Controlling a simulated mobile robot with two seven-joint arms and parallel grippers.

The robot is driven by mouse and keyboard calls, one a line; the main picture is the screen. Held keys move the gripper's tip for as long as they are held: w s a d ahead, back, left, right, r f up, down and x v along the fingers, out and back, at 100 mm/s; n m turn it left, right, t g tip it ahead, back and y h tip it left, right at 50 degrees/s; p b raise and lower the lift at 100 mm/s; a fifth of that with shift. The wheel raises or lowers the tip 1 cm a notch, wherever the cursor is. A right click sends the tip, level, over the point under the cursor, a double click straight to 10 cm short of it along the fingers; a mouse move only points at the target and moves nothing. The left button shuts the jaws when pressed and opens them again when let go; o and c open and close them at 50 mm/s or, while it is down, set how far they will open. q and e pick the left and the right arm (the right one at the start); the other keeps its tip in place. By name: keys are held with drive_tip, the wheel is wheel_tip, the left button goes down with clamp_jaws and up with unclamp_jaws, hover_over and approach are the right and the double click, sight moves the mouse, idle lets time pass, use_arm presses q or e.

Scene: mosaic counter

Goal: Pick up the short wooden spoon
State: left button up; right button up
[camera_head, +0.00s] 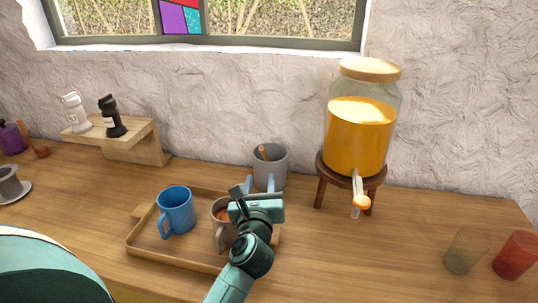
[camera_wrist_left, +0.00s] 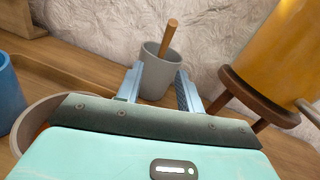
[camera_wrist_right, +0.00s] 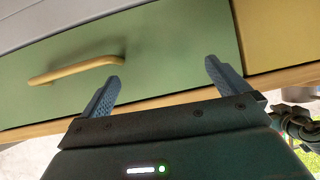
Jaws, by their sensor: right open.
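A wooden handle (camera_head: 263,153), likely the short wooden spoon, stands tilted in a grey cup (camera_head: 272,168) at the back of the counter. It also shows in the left wrist view (camera_wrist_left: 168,38), rising from the cup (camera_wrist_left: 157,75); its lower end is hidden inside. My left gripper (camera_head: 262,187) is in front of the cup, its fingers pointing at it. In the left wrist view (camera_wrist_left: 159,76) the fingers are apart and empty, with the cup between and beyond them. My right gripper (camera_wrist_right: 164,70) is open and empty, facing a green drawer front, below the head view.
A wooden tray (camera_head: 150,246) holds a blue mug (camera_head: 176,210) and a grey-brown mug (camera_head: 222,236) close to my left gripper. A juice dispenser (camera_head: 358,135) on a wooden stand is right of the cup. Two glasses stand at the far right. The drawer has a wooden handle (camera_wrist_right: 76,69).

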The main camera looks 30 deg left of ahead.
sight(265, 159)
use_arm(q)
drive_tip(key=x, duration=0.7)
drive_tip(key=shift+w, duration=0.15)
drive_tip(key=shift+d+x, duration=0.15)
drive_tip(key=shift+x, duration=1.3)
drive_tip(key=shift+d+x, duration=0.15)
drive_tip(key=shift+x, duration=1.3)
drive_tip(key=shift+f, duration=0.2)
drive_tip(key=shift+c, duration=0.4)
clamp_jaws()
